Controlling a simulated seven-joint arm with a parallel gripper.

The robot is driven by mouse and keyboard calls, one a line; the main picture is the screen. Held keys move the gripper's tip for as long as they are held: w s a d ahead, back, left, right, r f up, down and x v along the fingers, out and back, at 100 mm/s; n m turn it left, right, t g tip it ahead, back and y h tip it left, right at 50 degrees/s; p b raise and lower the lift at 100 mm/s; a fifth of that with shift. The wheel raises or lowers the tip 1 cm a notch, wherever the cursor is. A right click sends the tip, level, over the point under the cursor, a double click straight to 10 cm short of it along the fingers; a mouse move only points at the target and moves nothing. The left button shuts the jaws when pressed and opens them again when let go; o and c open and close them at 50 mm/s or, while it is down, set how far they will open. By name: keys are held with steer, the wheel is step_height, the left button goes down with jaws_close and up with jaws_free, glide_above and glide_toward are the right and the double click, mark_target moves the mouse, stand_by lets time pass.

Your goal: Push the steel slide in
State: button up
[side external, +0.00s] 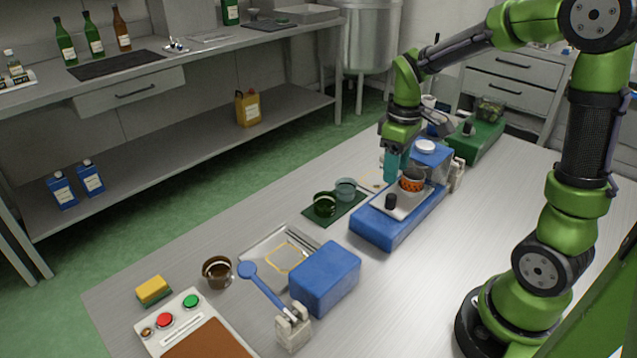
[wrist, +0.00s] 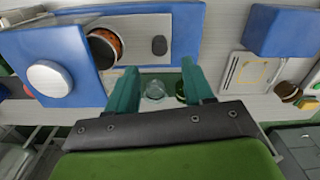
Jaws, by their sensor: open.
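The steel slide (side external: 405,206) is a flat metal plate on a long blue base (side external: 385,230), with a dark knob (side external: 390,201) near its front end. A cup with an orange band (side external: 412,180) stands on the plate towards the blue housing (side external: 430,160). In the wrist view the slide (wrist: 140,24), knob (wrist: 159,45) and cup (wrist: 103,47) lie beyond the fingertips. My gripper (side external: 395,175) is above the far side of the blue base, behind the knob. In the wrist view my gripper (wrist: 158,70) has its teal fingers apart with nothing held.
A green mat (side external: 337,209) with two small glass bowls lies beside the blue base. A blue block (side external: 325,277), a lever with a blue handle (side external: 262,285) and a metal tray (side external: 272,248) stand nearer. A green unit (side external: 475,138) is behind. The table's right side is clear.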

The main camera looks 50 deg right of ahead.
step_height(320, 180, up, 9)
steer(key=shift+f, duration=0.15)
steer(key=shift+c, duration=0.5)
steer(key=shift+a+f, duration=0.1)
steer(key=shift+a, duration=0.15)
steer(key=shift+c, duration=1.1)
steer(key=a+f+n+g, duration=0.1)
steer(key=a+f, duration=0.1)
steer(key=w+a+f+n+g+h, duration=0.1)
steer(key=a+f, duration=0.1)
steer(key=a, duration=0.1)
steer(key=a+f+n, duration=0.2)
steer(key=f, duration=0.1)
steer(key=shift+w+a+g, duration=0.3)
steer(key=shift+w+g, duration=0.05)
steer(key=shift+g, duration=0.05)
jaws_close()
steer(key=n+h, duration=1)
steer(key=h, duration=0.3)
glide_toward(387, 204)
steer(key=shift+t, duration=0.3)
steer(key=x, duration=0.6)
steer(key=shift+s+d, duration=0.2)
steer(key=shift+s, duration=0.05)
